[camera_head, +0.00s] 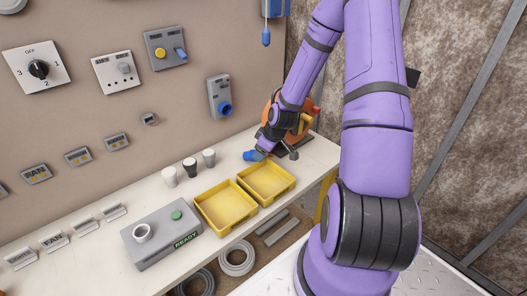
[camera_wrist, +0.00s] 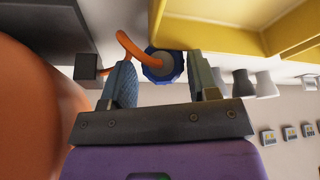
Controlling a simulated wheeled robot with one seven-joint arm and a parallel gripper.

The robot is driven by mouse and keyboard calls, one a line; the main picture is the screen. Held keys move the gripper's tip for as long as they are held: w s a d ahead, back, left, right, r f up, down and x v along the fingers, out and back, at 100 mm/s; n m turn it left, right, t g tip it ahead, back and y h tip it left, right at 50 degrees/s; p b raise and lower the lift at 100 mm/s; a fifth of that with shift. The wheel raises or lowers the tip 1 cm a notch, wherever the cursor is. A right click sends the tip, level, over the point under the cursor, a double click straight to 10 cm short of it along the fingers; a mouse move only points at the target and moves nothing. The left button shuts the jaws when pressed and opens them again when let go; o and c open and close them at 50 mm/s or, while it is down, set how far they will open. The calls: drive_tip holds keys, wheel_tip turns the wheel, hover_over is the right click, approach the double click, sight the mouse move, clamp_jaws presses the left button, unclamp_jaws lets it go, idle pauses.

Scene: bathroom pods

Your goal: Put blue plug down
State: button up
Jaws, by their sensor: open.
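The blue plug (camera_head: 252,156) is on the pale bench top, just behind the right yellow tray. In the wrist view the plug (camera_wrist: 165,72) has a round blue rim, and an orange cable runs from it. My gripper (camera_head: 264,151) is low over the bench, right at the plug. In the wrist view the fingers of my gripper (camera_wrist: 160,80) stand apart, one on each side of the plug, with visible gaps. Whether the plug's underside fully rests on the bench is hidden.
Two yellow trays (camera_head: 228,232) stand at the bench's front edge. Several small cups (camera_head: 190,167) stand left of the plug. An orange rounded object (camera_head: 312,122) is behind my gripper, close by in the wrist view (camera_wrist: 35,110). A grey READY box (camera_head: 160,256) is further left.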

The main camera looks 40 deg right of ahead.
drive_tip(key=shift+s+a+f, duration=0.35)
drive_tip(key=shift+s+f, duration=0.15)
drive_tip(key=shift+s, duration=0.05)
drive_tip(key=shift+w+r, duration=0.25)
drive_tip(key=shift+r, duration=0.25)
drive_tip(key=v, duration=1.2)
drive_tip(key=shift+w, duration=0.25)
drive_tip(key=shift+d+r, duration=0.1)
drive_tip(key=shift+d, duration=0.05)
